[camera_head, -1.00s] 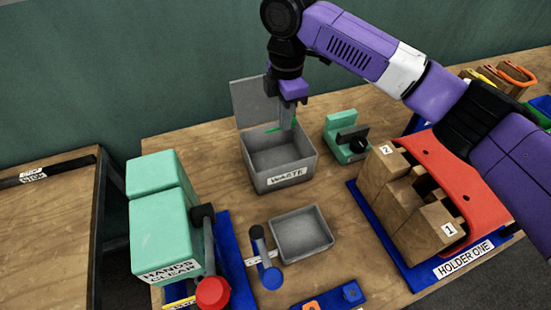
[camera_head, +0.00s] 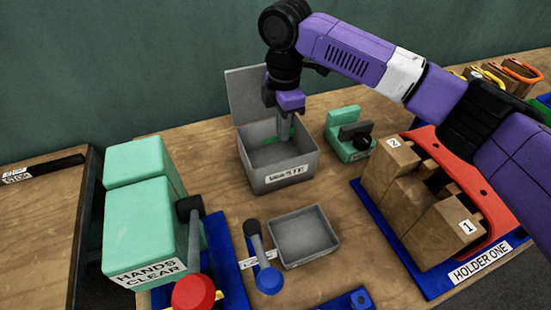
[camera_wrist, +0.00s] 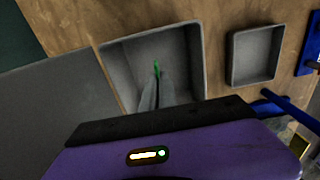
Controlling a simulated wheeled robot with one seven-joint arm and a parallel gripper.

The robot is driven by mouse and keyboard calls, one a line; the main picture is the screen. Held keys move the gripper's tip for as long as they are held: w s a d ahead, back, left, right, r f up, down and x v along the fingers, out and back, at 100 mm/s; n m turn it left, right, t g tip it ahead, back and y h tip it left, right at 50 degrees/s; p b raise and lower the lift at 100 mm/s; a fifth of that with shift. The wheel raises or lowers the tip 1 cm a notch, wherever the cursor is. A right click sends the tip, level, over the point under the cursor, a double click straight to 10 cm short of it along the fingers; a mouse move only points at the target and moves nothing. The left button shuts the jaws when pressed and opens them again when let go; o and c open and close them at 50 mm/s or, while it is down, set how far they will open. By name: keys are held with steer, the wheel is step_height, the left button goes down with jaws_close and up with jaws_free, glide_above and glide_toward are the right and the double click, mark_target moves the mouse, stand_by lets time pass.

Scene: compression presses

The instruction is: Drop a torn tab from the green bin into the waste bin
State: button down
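The grey waste bin (camera_head: 282,178) stands on the wooden table, its lid raised at the back and its front marked WASTE. It also shows in the wrist view (camera_wrist: 200,75). My gripper (camera_head: 283,138) points down into its opening, fingers below the rim line. In the wrist view the fingers (camera_wrist: 156,80) are close together, with a small green torn tab (camera_wrist: 156,68) at their tips. The tab appears pinched between them. A bit of green also shows beside the fingers in the head view (camera_head: 292,130). I see no green bin in these frames.
An empty grey tray (camera_head: 336,238) stands in front of the waste bin. A green press (camera_head: 140,230) marked HANDS CLEAR is at left. A green device (camera_head: 340,125) stands right of the bin, and HOLDER ONE (camera_head: 482,262) with brown blocks is further right.

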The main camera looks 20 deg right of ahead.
steer(key=c, duration=1.6)
jaws_free()
steer(key=shift+r, duration=0.1)
step_height(320, 180, up, 8)
steer(key=shift+f+b, duration=0.15)
steer(key=shift+b, duration=0.15)
